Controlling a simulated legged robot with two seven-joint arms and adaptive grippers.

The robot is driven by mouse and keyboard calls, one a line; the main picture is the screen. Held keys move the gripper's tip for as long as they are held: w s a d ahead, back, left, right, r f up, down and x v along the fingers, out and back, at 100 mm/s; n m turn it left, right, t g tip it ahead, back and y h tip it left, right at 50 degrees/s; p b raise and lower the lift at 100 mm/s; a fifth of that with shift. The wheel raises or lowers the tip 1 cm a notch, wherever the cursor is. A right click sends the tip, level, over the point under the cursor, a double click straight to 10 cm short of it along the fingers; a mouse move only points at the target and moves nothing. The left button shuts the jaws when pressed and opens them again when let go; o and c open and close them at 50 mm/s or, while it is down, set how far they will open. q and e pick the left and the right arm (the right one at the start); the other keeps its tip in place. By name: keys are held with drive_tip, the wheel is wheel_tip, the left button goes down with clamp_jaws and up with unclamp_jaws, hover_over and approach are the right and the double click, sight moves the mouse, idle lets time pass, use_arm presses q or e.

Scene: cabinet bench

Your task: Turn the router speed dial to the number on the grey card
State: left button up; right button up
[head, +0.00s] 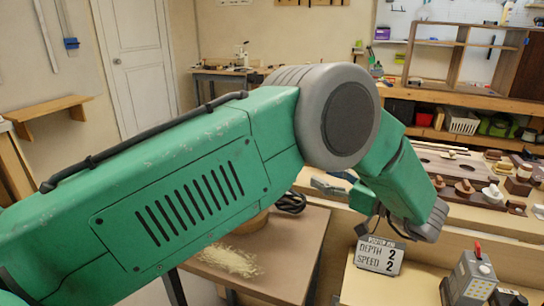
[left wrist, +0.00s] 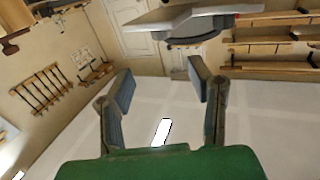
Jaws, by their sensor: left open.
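The grey card (head: 380,256) stands upright and reads DEPTH 2 and SPEED 2; its top line is too small to read surely. The router, a grey machine with a red part on top (head: 472,276), stands right of the card, cut by the lower edge. I cannot pick out its speed dial or the setting. My left gripper (head: 335,181) is partly hidden behind my green arm, well left of the router. In the left wrist view the left gripper (left wrist: 160,80) is open, with nothing between its fingers. My right gripper is not in view.
A small brown table (head: 290,258) with shavings stands below my arm. A bench (head: 490,215) with several wooden and white pieces lies behind the card. An open wooden cabinet (head: 470,52) stands at the back right.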

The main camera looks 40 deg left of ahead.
use_arm(q)
drive_tip(key=a, duration=0.4)
drive_tip(key=w+a, duration=0.1)
drive_tip(key=a, duration=0.8)
drive_tip(key=shift+w+a, duration=0.3)
drive_tip(key=shift+a, duration=0.05)
drive_tip(key=shift+d+r, duration=0.1)
drive_tip(key=shift+d, duration=0.25)
clamp_jaws()
drive_tip(key=shift+a, duration=0.15)
